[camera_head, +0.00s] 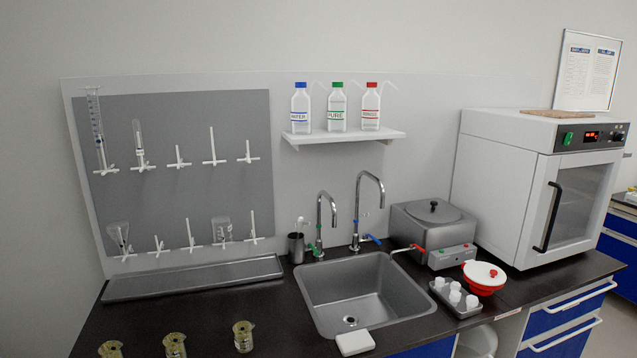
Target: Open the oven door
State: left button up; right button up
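The oven (500,187) is a white box at the right end of the dark counter. Its door (578,205) has a glass window in a white frame and looks shut. A black vertical bar handle (547,217) is on the door's left side. Above the door is a control panel (590,136) with a green switch, a red lit display and knobs. Neither of my grippers shows in the head view.
A steel water bath (433,228) stands left of the oven. A red and white bowl (484,277) and a tray of small white cups (440,293) sit in front of it. A sink (335,275) is mid-counter. Blue drawers (560,318) with white handles are below the oven.

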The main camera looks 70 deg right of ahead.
aim_at(571, 197)
jog(key=z, duration=3.45)
